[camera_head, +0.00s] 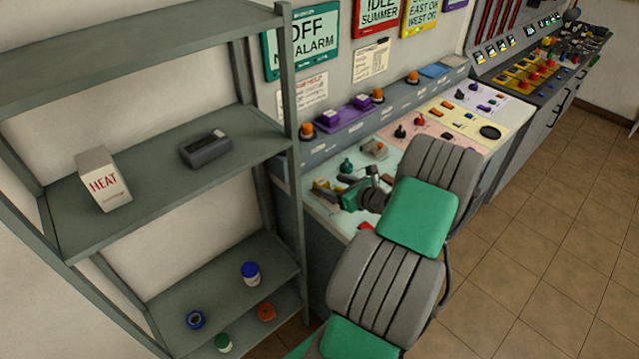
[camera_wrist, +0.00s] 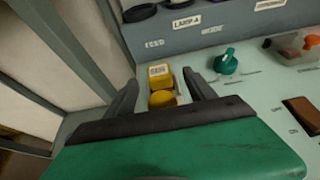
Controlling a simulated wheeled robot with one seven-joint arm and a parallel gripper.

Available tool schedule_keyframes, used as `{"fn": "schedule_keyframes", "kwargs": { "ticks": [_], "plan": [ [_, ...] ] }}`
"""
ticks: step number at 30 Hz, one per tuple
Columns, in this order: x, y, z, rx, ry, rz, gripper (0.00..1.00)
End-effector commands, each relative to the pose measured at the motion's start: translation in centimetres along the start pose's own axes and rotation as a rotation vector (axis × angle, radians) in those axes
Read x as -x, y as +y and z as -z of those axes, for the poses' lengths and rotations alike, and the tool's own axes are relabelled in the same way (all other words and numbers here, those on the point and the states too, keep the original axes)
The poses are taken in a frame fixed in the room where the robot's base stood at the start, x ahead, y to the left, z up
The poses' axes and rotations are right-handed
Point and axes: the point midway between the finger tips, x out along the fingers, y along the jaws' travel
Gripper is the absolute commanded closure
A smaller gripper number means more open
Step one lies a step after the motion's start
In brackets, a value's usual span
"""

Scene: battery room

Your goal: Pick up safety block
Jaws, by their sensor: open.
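A small yellow block with a white label, likely the safety block (camera_wrist: 159,75), stands on the pale top of the control desk in the wrist view. A rounded yellow part (camera_wrist: 163,98) shows just in front of it. My gripper (camera_wrist: 161,80) is open, with one dark finger on each side of the yellow block. The wrist view does not show whether the fingers touch it. In the head view my gripper (camera_head: 328,190) is low over the near left end of the desk, and the block is hard to make out there.
A teal knob (camera_wrist: 226,62) and a clear-covered orange switch (camera_wrist: 298,46) are right of my gripper. A grey shelf (camera_head: 160,185) with a HEAT box (camera_head: 103,180) and a dark device (camera_head: 206,149) stands close on the left. The desk's raised back panel (camera_wrist: 220,38) is behind the block.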

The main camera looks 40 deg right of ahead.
Motion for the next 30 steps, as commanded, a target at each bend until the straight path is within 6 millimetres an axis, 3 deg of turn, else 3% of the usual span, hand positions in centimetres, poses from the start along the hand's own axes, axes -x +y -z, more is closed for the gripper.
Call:
{"fn": "schedule_keyframes", "kwargs": {
  "ticks": [6, 14, 30],
  "plan": [
    [-3.7, 0.3, 0.0, 0.001, 0.002, -0.004, 0.36],
    [-4.3, 0.4, 0.1, 0.002, 0.000, -0.003, 0.36],
    [-4.3, 0.4, 0.1, 0.002, 0.001, -0.004, 0.81]
  ]
}}
